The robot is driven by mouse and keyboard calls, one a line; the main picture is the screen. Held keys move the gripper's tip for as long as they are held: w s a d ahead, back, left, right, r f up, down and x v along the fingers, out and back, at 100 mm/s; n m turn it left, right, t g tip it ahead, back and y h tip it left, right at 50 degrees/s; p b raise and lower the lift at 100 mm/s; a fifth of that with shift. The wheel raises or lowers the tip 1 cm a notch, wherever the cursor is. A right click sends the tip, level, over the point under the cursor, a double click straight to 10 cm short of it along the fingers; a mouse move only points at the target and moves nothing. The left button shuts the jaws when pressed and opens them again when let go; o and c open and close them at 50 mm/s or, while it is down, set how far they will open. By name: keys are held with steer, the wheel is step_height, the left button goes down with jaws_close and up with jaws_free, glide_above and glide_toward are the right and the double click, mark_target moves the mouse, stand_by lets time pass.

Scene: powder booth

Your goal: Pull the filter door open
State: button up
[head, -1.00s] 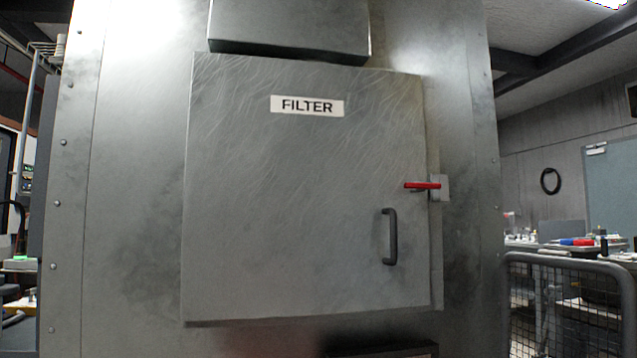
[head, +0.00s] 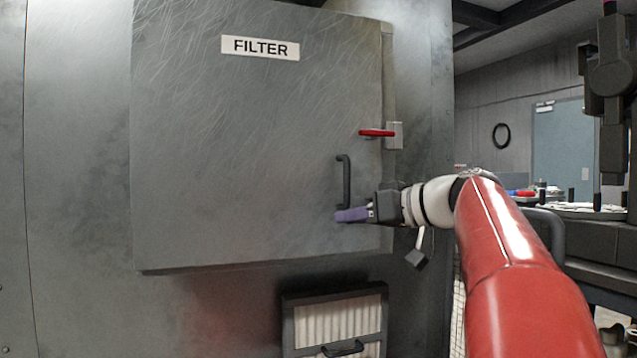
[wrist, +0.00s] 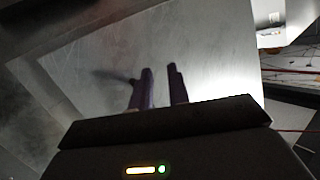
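The filter door (head: 230,150) is a large scratched grey metal panel with a FILTER label; it looks closed. Its dark vertical bar handle (head: 345,180) is near the right edge. A red latch lever (head: 376,133) lies horizontal above the handle, across to a grey block on the frame. My gripper (head: 352,215) has purple fingers at the handle's lower end, overlapping it in the head view; contact is unclear. In the wrist view, the gripper's fingers (wrist: 162,78) stand apart with nothing visible between them, pointing at the door (wrist: 205,50). A dark shape, perhaps the handle, lies left of them.
A pleated filter in a dark frame (head: 288,325) with its own handle sits below the door. My red and white arm covers the lower right. A dark rail (head: 550,230) and a cluttered bench (head: 580,210) stand behind it. The booth wall left of the door is clear.

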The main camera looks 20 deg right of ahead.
mark_target(347, 201)
steer(key=d+r+n+t+y, duration=0.2)
steer(key=d+r, duration=0.4)
steer(key=shift+n, duration=0.3)
steer(key=p+x, duration=0.1)
steer(key=x, duration=0.6)
steer(key=shift+w+a+r+p, duration=0.15)
steer(key=shift+w+a+p, duration=0.05)
steer(key=shift+a+p, duration=0.15)
jaws_close()
